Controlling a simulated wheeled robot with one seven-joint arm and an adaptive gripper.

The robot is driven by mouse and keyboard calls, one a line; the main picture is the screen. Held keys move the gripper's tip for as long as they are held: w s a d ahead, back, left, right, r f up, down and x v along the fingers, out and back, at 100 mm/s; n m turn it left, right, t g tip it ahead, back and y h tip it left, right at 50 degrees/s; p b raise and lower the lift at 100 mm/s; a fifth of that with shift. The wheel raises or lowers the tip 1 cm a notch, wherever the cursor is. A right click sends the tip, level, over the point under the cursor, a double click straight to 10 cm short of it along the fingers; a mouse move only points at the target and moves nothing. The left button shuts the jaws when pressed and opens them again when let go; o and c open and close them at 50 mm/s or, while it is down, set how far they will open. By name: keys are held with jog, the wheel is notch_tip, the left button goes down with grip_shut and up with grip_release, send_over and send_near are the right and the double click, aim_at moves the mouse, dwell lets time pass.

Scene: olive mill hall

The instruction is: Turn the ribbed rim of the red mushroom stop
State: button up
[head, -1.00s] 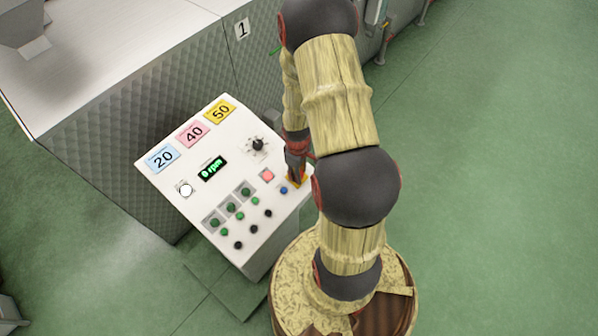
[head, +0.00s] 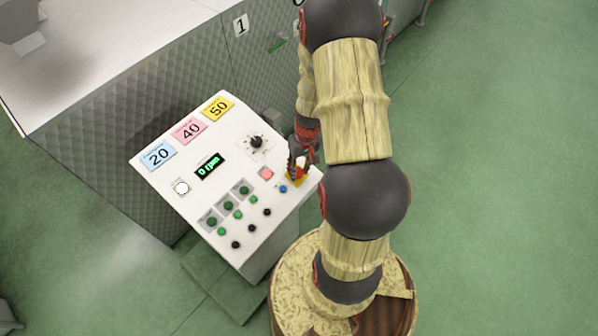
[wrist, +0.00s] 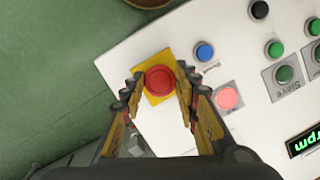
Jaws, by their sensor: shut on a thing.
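The red mushroom stop (wrist: 160,80) sits on a yellow plate (wrist: 148,61) at a corner of the white control panel (wrist: 150,120). In the wrist view my gripper (wrist: 157,84) has one finger on each side of the red button, closed onto its rim. In the head view my gripper (head: 299,163) is at the panel's right corner, over the yellow plate (head: 297,180), and hides most of the button. The ribs of the rim are too small to make out.
A blue button (wrist: 205,52) and a lit pink-red button (wrist: 228,98) are close beside the stop. A black selector knob (head: 256,142), a green display (head: 209,167) and several green and black buttons share the panel. Green floor lies to the right.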

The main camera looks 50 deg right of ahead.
jog(key=shift+m, duration=0.3)
jog(key=o, duration=1.1)
jog(key=shift+o, duration=0.3)
notch_tip(320, 180, up, 12)
jog(key=d, duration=0.1)
jog(key=shift+s+d, duration=0.2)
jog(key=shift+d, duration=0.2)
jog(key=shift+f, duration=0.1)
